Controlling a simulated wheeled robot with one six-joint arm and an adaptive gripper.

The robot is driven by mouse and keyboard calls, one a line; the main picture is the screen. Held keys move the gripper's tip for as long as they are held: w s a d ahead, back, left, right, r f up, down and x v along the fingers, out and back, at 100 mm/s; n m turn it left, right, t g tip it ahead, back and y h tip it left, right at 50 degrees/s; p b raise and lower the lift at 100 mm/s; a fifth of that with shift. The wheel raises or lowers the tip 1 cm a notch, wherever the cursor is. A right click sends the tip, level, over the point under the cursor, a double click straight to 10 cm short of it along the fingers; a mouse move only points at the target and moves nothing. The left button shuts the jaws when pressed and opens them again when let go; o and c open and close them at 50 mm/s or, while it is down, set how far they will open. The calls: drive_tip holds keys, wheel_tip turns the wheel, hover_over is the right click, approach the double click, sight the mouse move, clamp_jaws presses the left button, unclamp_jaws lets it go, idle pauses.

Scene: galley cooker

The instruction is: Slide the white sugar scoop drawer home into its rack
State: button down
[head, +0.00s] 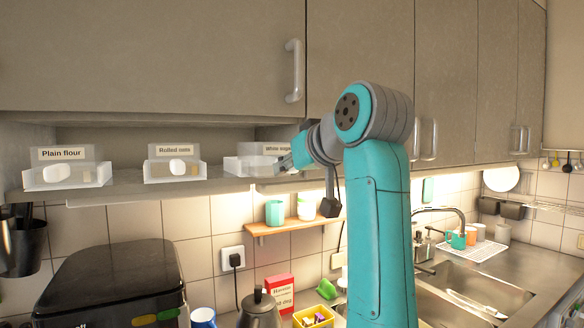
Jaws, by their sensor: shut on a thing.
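The white sugar scoop drawer (247,167) is a pale, clear-walled bin at the right end of the rack (125,189) under the wall cupboards. Its label, "White sugar" (272,149), is partly covered by my arm. My gripper (287,162) is at the drawer's right front and is shut on it. The fingertips are small here and partly hidden by my wrist, so the exact grip point does not show. How far the drawer stands out of its slot is hard to tell from this angle.
The plain flour drawer (62,177) and rolled oats drawer (172,173) sit to the left. A cupboard handle (293,70) hangs above. Below are a small shelf (290,227) with cups, a black appliance (112,280) and a kettle (258,310). The sink (480,285) is at right.

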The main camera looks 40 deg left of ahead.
sight(273, 163)
drive_tip(key=shift+w+a+r, duration=0.1)
drive_tip(key=shift+w+a, duration=0.4)
drive_tip(key=shift+a, duration=0.7)
drive_tip(key=shift+w+a+f, duration=0.1)
drive_tip(key=shift+w+a, duration=0.35)
drive_tip(key=shift+a, duration=0.7)
drive_tip(key=shift+w+a+r, duration=0.1)
drive_tip(key=shift+w+a, duration=0.4)
drive_tip(key=shift+a, duration=0.7)
drive_tip(key=shift+c, duration=1.4)
unclamp_jaws()
drive_tip(key=shift+v, duration=5)
drive_tip(key=shift+d, duration=0.1)
